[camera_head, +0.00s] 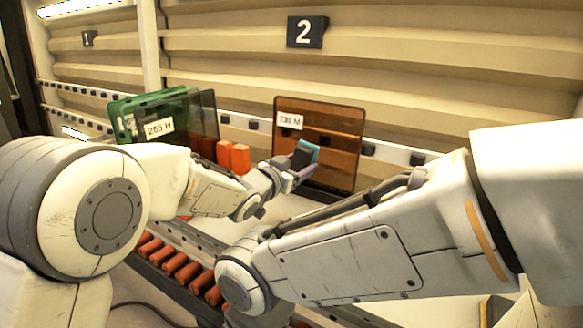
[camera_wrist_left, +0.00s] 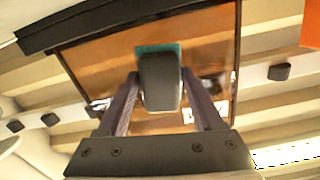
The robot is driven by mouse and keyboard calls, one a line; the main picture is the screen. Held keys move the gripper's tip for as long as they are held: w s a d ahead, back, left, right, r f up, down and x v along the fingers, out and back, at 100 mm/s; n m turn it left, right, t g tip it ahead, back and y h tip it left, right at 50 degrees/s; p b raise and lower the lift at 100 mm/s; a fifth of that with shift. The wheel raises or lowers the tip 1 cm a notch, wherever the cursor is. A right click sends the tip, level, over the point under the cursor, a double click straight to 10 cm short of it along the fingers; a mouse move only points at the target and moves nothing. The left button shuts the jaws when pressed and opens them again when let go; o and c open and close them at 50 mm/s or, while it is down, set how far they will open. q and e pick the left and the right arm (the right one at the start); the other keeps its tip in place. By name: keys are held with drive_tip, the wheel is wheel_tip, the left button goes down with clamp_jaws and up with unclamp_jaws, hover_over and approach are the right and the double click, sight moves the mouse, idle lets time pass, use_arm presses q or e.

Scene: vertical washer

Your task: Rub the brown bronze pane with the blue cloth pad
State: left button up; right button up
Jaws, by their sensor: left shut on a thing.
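The brown bronze pane (camera_head: 340,136) stands upright in the head view, with a white label at its upper left. It fills much of the left wrist view (camera_wrist_left: 105,65). My left gripper (camera_head: 298,168) is in front of the pane's lower part. In the left wrist view its two fingers (camera_wrist_left: 160,78) are shut on the dark block of the blue cloth pad (camera_wrist_left: 142,50). The pad's blue-teal face (camera_head: 309,147) is turned toward the pane. I cannot tell whether it touches the pane. My right gripper is out of view.
Green panes (camera_head: 128,112) and a dark grey pane (camera_head: 207,118) stand to the left. Orange blocks (camera_head: 240,158) sit between them and the bronze pane. A conveyor with orange rollers (camera_head: 173,263) lies below. My right arm crosses the front.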

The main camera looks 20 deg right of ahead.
use_arm(q)
drive_tip(key=shift+s+d, duration=0.3)
drive_tip(key=shift+w, duration=0.1)
drive_tip(key=shift+w+a+r+p, duration=0.15)
drive_tip(key=shift+w+a+p, duration=0.25)
drive_tip(key=shift+w, duration=0.1)
drive_tip(key=shift+w+a+p, duration=0.55)
drive_tip(key=shift+w+a, duration=0.05)
drive_tip(key=shift+w, duration=0.3)
drive_tip(key=shift+w+a, duration=0.2)
drive_tip(key=shift+w, duration=0.05)
drive_tip(key=shift+a, duration=0.1)
